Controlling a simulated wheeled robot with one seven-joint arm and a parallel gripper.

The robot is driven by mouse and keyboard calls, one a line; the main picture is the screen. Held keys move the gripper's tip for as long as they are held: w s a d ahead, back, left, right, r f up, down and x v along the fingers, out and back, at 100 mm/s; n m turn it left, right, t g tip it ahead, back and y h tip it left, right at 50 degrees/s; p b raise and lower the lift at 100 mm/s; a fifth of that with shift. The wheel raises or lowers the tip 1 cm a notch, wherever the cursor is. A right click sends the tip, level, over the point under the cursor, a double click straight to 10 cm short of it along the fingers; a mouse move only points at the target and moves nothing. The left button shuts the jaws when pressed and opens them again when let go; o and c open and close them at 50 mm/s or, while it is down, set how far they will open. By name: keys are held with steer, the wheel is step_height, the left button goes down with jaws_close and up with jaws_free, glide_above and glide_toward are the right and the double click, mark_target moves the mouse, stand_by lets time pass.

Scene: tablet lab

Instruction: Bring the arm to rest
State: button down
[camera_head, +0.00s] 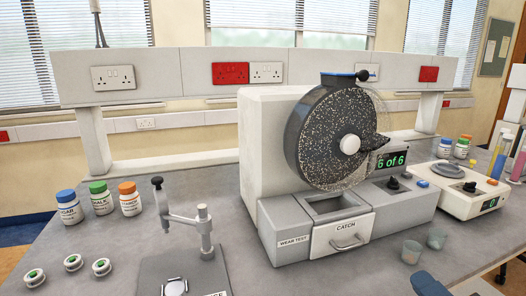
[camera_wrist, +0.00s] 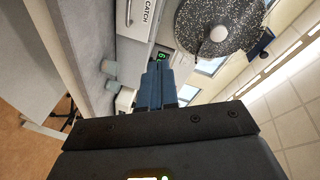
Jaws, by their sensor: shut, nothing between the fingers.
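My gripper (camera_wrist: 153,88) shows in the wrist view as two blue fingers pressed together, with nothing between them. It is in free space in front of the bench, with the wear test machine beyond it. In the camera_head view a blue part of my gripper (camera_head: 428,284) shows at the bottom edge, right of centre, below two small cups; the rest of my arm is mostly out of the picture.
The wear test machine (camera_head: 262,150) has a speckled drum, a shut CATCH drawer (camera_head: 340,234) and a display reading "6 of 6". Two cups (camera_head: 411,252) (camera_head: 436,239) stand beside it. Bottles (camera_head: 99,198), a balance (camera_head: 455,190) and a small press-like stand (camera_head: 204,235) are on the bench.

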steer(key=s+f+n+g+h, duration=0.1)
steer(key=s+f+n, duration=0.2)
steer(key=s+f, duration=0.35)
steer(key=s+f+n, duration=0.2)
steer(key=s+f, duration=0.2)
steer(key=s, duration=0.5)
steer(key=s+n, duration=0.6)
steer(key=s, duration=0.8)
steer(key=shift+s+a+n+g, duration=0.4)
steer(key=shift+a, duration=0.05)
